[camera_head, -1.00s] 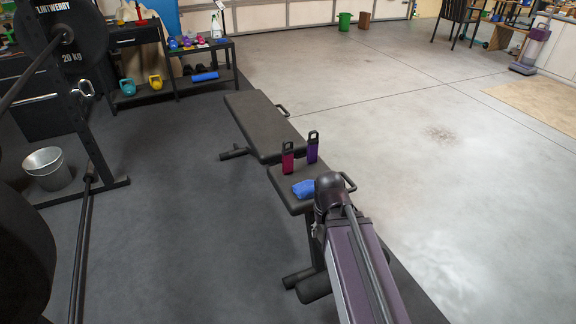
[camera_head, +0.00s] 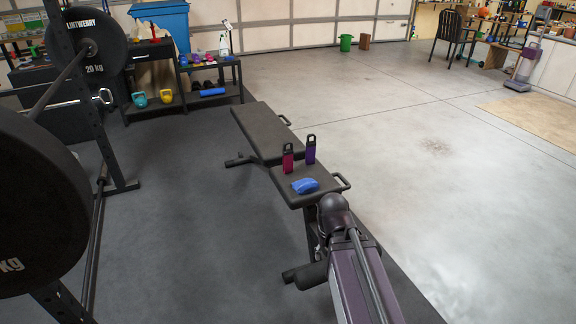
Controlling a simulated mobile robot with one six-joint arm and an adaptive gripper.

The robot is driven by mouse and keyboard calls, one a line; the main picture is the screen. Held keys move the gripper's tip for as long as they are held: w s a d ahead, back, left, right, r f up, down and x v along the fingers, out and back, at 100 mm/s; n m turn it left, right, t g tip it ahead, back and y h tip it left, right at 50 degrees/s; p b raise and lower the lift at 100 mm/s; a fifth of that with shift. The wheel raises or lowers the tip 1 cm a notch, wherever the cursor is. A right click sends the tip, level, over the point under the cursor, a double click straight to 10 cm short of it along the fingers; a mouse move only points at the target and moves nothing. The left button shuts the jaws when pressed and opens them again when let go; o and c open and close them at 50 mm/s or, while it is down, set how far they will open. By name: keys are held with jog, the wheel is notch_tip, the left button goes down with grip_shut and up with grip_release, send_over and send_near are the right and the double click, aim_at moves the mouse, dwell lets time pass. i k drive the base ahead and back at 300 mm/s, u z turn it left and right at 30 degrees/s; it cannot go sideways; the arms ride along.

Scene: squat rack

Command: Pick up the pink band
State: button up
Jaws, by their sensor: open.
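I cannot make out a pink band for certain in this view. A magenta-pink bottle-like item (camera_head: 288,161) with a dark loop top stands upright on the near pad of the black bench (camera_head: 262,125). A similar purple item (camera_head: 310,151) stands just to its right, and a folded blue item (camera_head: 305,185) lies in front of them. My arm reaches in from the bottom right, its dark rounded joint beside the near end of the bench. My gripper is not in view.
A rack post (camera_head: 90,95) and barbell with black plates (camera_head: 38,205) fill the left side. A low shelf (camera_head: 212,97) with kettlebells and small coloured items stands at the back. The floor right of the bench is clear.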

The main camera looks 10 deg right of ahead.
aim_at(287, 154)
jog(key=u, duration=0.3)
jog(key=i, duration=1.05)
jog(key=u, duration=0.2)
